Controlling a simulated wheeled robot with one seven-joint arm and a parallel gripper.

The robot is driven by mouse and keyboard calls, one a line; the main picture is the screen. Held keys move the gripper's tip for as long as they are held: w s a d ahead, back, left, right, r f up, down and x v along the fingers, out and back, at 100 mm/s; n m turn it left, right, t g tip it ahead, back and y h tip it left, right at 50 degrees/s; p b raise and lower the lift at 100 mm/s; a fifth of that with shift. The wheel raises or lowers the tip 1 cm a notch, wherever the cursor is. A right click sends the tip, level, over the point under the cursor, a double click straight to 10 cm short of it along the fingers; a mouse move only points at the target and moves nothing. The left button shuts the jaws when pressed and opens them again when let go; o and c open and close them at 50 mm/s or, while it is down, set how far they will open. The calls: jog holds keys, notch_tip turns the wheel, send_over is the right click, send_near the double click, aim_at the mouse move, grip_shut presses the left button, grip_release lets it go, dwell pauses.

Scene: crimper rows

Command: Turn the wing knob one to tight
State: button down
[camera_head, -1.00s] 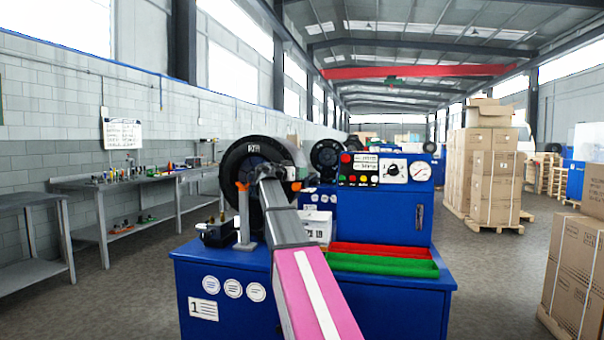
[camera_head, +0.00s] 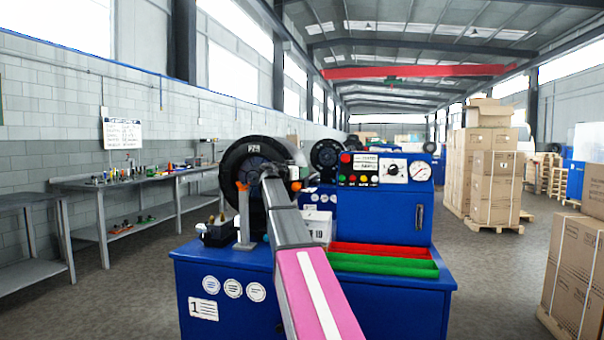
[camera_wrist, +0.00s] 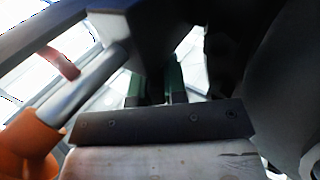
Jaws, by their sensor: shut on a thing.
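The blue crimper machine marked 1 (camera_head: 345,305) stands ahead with its round dark crimping head (camera_head: 240,160). Two orange parts show beside the head, one on the left (camera_head: 242,187) and one on the right (camera_head: 296,186). In the wrist view an orange part (camera_wrist: 30,145) carries a metal rod that runs up to a dark block (camera_wrist: 122,28). My gripper (camera_wrist: 155,88) has two green-faced fingers close together, with a dark thing between them that seems to be the wing knob. The grip is shadowed. In the head view my arm hides the knob and fingertips.
A control panel with a gauge (camera_head: 419,171) is at the right of the machine. Red and green trays (camera_head: 385,264) lie on its top. A workbench (camera_head: 130,179) stands left along the wall.

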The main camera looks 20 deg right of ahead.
jog(key=shift+m+g+h, duration=0.3)
jog(key=shift+m+g, duration=0.1)
jog(key=shift+g, duration=0.2)
jog(key=c, duration=1.2)
grip_release()
jog(key=shift+o, duration=0.2)
jog(key=shift+a, duration=0.1)
jog(key=v, duration=1)
jog(key=shift+s+a, duration=0.15)
jog(key=shift+a, duration=0.15)
